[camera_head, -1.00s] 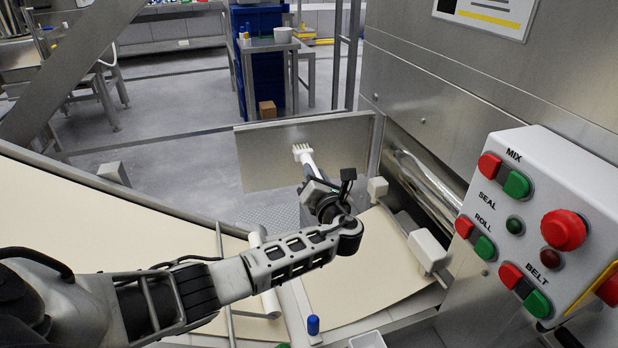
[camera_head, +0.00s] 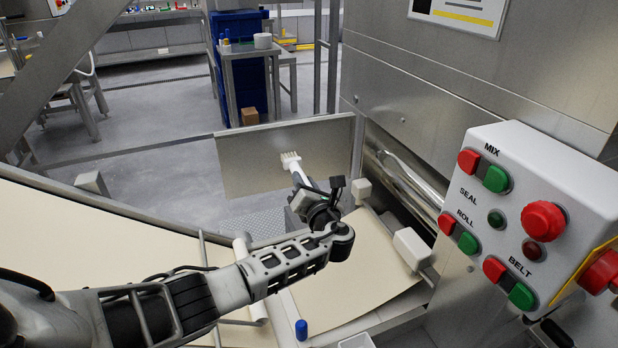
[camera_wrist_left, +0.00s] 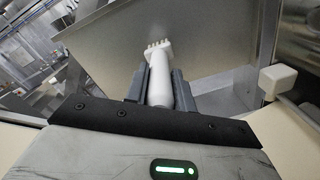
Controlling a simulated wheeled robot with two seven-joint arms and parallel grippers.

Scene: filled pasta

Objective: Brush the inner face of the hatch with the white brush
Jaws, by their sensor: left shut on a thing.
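The hatch (camera_head: 240,165) is an open metal panel standing upright beyond the dough sheet, and its face toward me shows. The white brush (camera_head: 291,160) is in my left gripper (camera_head: 318,200), bristle end pointing away toward the hatch. In the left wrist view, the left gripper (camera_wrist_left: 158,88) is shut on the handle of the white brush (camera_wrist_left: 160,68), and the hatch (camera_wrist_left: 205,50) fills the area behind it. The bristles overlap the hatch face in both views; I cannot tell whether they touch it. My right gripper is not in view.
The control box (camera_head: 535,215) with red and green buttons is at the right. A pale dough sheet (camera_head: 350,270) lies below the arm. A white block (camera_head: 411,247) sits on a bar near the roller. A blue-capped item (camera_head: 301,329) stands at the front.

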